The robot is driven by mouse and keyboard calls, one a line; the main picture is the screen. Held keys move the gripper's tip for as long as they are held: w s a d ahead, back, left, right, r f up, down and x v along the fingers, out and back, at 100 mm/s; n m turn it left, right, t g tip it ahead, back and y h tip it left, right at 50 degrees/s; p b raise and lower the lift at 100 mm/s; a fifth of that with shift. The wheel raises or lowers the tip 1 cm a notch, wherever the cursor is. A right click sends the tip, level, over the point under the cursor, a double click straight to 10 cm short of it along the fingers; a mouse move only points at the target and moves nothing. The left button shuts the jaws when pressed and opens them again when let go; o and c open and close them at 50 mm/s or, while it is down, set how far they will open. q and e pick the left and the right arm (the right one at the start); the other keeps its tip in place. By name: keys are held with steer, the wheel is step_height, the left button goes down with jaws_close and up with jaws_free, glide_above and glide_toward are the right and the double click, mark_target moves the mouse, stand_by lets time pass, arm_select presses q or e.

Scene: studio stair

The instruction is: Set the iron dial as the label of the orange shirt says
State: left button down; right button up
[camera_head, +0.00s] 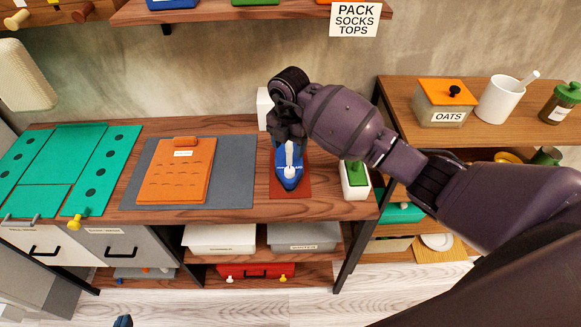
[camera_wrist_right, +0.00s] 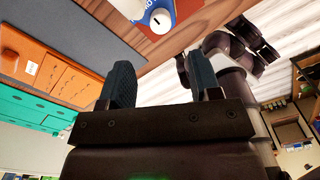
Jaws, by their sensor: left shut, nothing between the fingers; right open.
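The blue iron (camera_head: 290,180) stands on a red-brown mat, its nose toward me. A pale part shows on top, partly covered by my right gripper (camera_head: 285,130). The iron also shows at the top of the right wrist view (camera_wrist_right: 137,8) with a white round part (camera_wrist_right: 160,20), its marks too small to read. My right gripper is open, its fingers (camera_wrist_right: 163,82) empty; I cannot tell whether it touches the iron. The folded orange shirt (camera_head: 172,182) lies left of it; its white label (camera_head: 183,153) is unreadable. Of my left gripper (camera_head: 122,321), only a blue tip shows at the bottom edge.
A grey mat (camera_head: 232,180) lies under the shirt. A teal folding board (camera_head: 65,140) is further left. A shelf (camera_head: 240,12) overhangs behind. The right table (camera_head: 480,140) holds an oats box and a mug.

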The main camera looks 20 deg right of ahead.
mark_target(290, 169)
step_height(290, 169, down, 9)
steer(key=shift+f, duration=0.2)
stand_by(0.4)
steer(key=c, duration=0.9)
